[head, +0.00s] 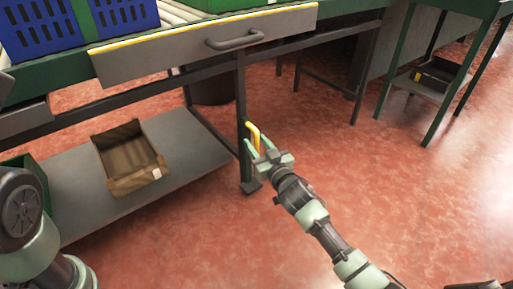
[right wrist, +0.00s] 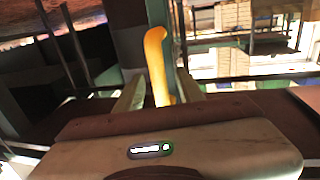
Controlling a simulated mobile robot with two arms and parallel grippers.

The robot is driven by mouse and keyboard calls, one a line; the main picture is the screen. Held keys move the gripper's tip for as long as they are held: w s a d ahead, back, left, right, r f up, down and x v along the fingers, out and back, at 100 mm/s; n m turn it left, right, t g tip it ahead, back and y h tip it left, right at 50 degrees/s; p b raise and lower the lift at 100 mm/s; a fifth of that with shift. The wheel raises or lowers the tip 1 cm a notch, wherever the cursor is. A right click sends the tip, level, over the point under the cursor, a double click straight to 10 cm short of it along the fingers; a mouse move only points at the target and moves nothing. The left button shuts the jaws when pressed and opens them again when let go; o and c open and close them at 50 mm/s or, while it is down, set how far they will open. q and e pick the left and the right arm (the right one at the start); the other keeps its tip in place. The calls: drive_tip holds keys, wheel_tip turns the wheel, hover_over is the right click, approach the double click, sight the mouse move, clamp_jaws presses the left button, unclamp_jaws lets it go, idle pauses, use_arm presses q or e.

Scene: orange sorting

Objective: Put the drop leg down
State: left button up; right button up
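The drop leg (head: 241,105) is a dark, upright post under the drawer front, with its foot on the red floor. A yellow handle (head: 254,134) stands on its right side. My right gripper (head: 267,157) is at the handle, low on the leg. In the right wrist view, the yellow handle (right wrist: 156,62) rises between the two pale fingers (right wrist: 160,92). The fingers look apart, with narrow gaps beside the handle; firm contact does not show. My left arm shows at the lower left in the head view, but its gripper is out of view.
A grey drawer front (head: 200,50) with a bar handle hangs above the leg. Blue crates (head: 45,27) stand on top. A green-legged stand (head: 440,90) is at the right. Open floor lies right of the leg.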

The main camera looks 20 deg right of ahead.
drive_tip(key=shift+w, duration=0.1)
clamp_jaws()
idle(1.4)
